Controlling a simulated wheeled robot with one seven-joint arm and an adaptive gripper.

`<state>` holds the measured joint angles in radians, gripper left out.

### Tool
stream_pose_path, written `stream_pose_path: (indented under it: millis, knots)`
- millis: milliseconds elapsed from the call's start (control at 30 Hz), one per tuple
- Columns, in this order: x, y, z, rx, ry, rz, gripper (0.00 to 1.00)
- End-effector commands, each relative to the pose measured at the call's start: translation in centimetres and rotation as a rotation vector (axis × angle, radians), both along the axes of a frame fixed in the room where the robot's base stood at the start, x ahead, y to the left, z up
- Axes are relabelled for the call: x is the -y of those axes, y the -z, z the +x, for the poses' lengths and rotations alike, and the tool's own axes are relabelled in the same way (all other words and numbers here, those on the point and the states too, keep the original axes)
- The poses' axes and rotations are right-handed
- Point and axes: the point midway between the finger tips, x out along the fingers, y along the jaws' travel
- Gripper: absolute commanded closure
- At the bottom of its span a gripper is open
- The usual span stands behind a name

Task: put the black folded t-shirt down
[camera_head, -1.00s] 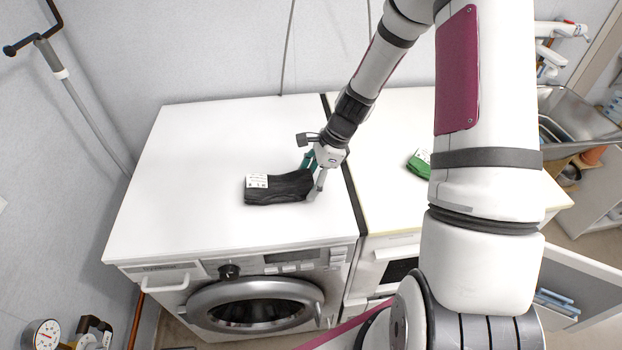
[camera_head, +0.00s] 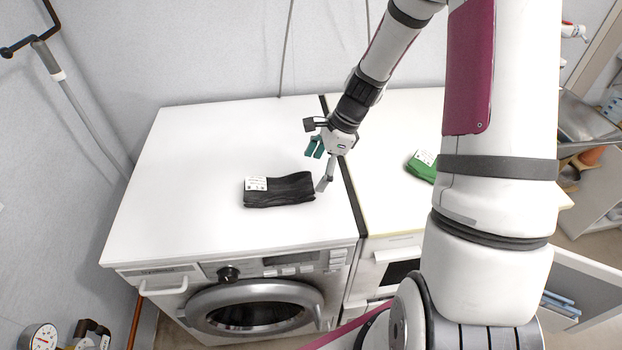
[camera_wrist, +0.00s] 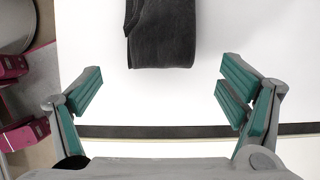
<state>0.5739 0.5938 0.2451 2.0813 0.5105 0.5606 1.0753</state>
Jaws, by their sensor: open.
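The black folded t-shirt (camera_head: 278,190) lies flat on the white top of the washing machine (camera_head: 190,170), with a white label at its left end. In the wrist view the t-shirt (camera_wrist: 162,38) shows at the top middle, beyond the fingertips. My gripper (camera_head: 318,168) is just right of the t-shirt's right end, with its fingers spread and nothing between them. In the wrist view the two teal finger pads (camera_wrist: 160,82) stand wide apart, with white surface between them and clear of the cloth.
A green folded item (camera_head: 421,168) with a white label lies on the neighbouring white top (camera_head: 390,205), partly hidden by my arm. A dark gap (camera_head: 345,180) separates the two tops. The washer top left of the t-shirt is clear. A sink (camera_head: 585,118) stands at far right.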

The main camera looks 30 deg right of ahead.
Motion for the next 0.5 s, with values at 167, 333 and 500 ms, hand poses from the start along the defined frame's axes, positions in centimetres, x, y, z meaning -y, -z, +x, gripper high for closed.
stream_pose_path:
  millis: [167,333,500]
  knots:
    - [1.5,-3.5,-0.3,0.004,0.000,-0.004,0.10]
    - [2.3,-5.6,-0.7,0.002,0.000,-0.002,0.10]
    - [2.5,-6.9,-0.9,0.005,-0.013,-0.005,0.10]
